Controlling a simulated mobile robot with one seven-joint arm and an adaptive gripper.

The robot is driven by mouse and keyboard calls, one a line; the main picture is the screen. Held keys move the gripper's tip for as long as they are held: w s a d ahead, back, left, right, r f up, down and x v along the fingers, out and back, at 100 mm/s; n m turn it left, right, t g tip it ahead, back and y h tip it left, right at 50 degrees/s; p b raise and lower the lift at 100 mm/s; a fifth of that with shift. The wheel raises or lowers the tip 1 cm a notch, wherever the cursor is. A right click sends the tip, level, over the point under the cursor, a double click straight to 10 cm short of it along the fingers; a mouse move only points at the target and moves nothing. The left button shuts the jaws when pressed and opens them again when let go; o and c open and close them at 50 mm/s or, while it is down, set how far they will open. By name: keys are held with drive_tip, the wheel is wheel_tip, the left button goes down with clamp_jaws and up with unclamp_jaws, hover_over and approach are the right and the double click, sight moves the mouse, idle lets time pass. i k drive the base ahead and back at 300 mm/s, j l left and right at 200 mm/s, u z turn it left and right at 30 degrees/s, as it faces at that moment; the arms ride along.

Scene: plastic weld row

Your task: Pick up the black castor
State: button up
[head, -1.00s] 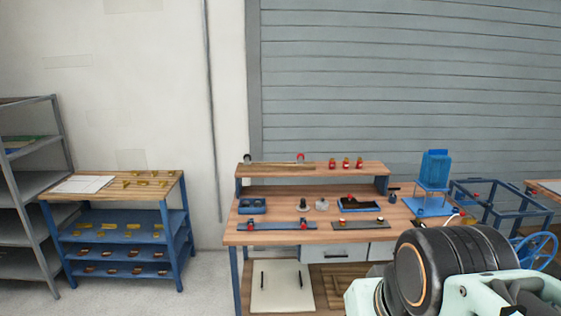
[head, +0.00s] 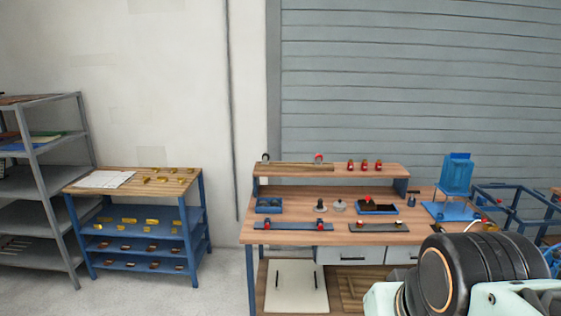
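A small dark upright piece (head: 320,206) on the workbench top may be the black castor, but it is too small to be sure. It stands beside a grey round piece (head: 339,206), between a blue tray and a dark tray. A small dark round thing (head: 265,158) also sits at the left end of the bench's raised shelf and could be a castor too. My gripper is not in view; only black and pale green links of my arm show at the lower right, covering part of the bench's right side.
The wooden workbench (head: 290,237) holds a blue tray (head: 269,206), a dark tray (head: 378,208), two flat fixtures and red pieces on its shelf. A blue stand (head: 455,178) is at its right. A blue trolley (head: 198,235) and grey rack stand left, with bare floor between trolley and bench.

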sight(265, 157)
drive_tip(key=i+j+u, duration=0.6)
drive_tip(key=i+u, duration=0.35)
drive_tip(key=i+j+u, duration=0.1)
drive_tip(key=i+u, duration=0.25)
drive_tip(key=i, duration=0.15)
drive_tip(key=i+u, duration=0.35)
drive_tip(key=i, duration=0.15)
drive_tip(key=i+z, duration=0.1)
drive_tip(key=i, duration=0.45)
drive_tip(key=i+j, duration=0.15)
drive_tip(key=i, duration=0.45)
drive_tip(key=i+z, duration=0.2)
drive_tip(key=z, duration=0.15)
drive_tip(key=i+z, duration=0.2)
drive_tip(key=z, duration=0.2)
drive_tip(key=i+z, duration=0.2)
drive_tip(key=z, duration=0.15)
drive_tip(key=i+z, duration=0.1)
drive_tip(key=z, duration=0.3)
drive_tip(key=i+z, duration=0.15)
drive_tip(key=z, duration=0.25)
drive_tip(key=i+j+z, duration=0.1)
drive_tip(key=z, duration=0.3)
drive_tip(key=i+z, duration=0.15)
drive_tip(key=z, duration=0.2)
drive_tip(key=i+j+z, duration=0.1)
drive_tip(key=z, duration=0.25)
drive_tip(key=i+j+z, duration=0.1)
drive_tip(key=z, duration=0.25)
